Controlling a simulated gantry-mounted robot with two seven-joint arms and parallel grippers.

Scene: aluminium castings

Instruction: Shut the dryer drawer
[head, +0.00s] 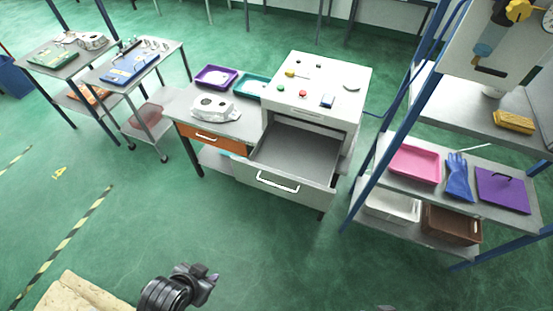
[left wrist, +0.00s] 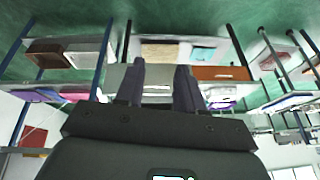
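The dryer (head: 330,82) is a white cabinet with buttons on its sloping top, standing at the right end of a grey workbench. Its drawer (head: 284,190) is pulled out towards me, and its grey inside looks empty. The drawer front has a pale bar handle (head: 278,182). My left gripper (head: 207,283) is low in the head view, in front of the drawer and well apart from it. In the left wrist view, which is upside down, its two fingers (left wrist: 158,85) stand apart with nothing between them.
An orange drawer (head: 208,139) is beside the dryer, with a white casting (head: 214,107) above it. A blue-framed rack holding a pink tray (head: 415,164) stands close on the right. Pale sacks or boards (head: 75,293) lie at bottom left. Green floor before the drawer is clear.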

